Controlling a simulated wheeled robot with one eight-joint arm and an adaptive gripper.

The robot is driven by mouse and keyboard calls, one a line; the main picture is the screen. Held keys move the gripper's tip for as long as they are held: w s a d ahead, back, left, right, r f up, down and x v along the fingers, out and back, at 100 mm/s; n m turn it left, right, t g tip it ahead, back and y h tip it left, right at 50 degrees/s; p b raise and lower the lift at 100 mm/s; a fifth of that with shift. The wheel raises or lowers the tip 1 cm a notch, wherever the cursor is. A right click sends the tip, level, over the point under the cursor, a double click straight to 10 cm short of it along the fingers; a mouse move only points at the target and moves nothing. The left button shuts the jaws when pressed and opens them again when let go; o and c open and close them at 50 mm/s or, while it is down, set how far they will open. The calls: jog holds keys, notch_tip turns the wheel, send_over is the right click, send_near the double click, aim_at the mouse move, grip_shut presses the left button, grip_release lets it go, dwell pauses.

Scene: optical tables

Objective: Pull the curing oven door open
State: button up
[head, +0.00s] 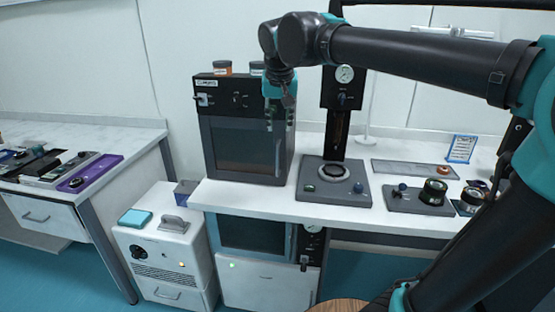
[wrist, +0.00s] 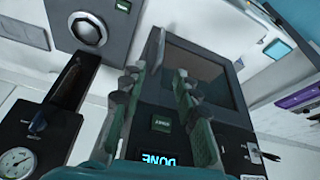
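The curing oven (head: 240,125) is a dark box on the white bench, with a label and switches on its top panel. Its dark-windowed door (head: 240,147) looks shut; the window also shows in the wrist view (wrist: 205,72). A vertical grey handle (head: 278,158) runs along the door's right side. My gripper (head: 279,128) points down in front of the oven's upper right. In the wrist view, my gripper (wrist: 158,74) has its two fingers apart, with the handle (wrist: 153,48) just beyond and between the tips. Contact cannot be told. A lit display (wrist: 160,159) reads DONE.
A press-like stand with a gauge (head: 344,74) rises close to the oven's right. Jars (head: 222,67) stand on the oven. A second windowed unit (head: 252,232) is under the bench. A white floor unit (head: 165,245) stands front left. Small devices (head: 433,192) occupy the right bench.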

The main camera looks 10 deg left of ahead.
aim_at(278, 156)
jog(key=x, duration=1.7)
jog(key=shift+w+a, duration=0.1)
grip_shut()
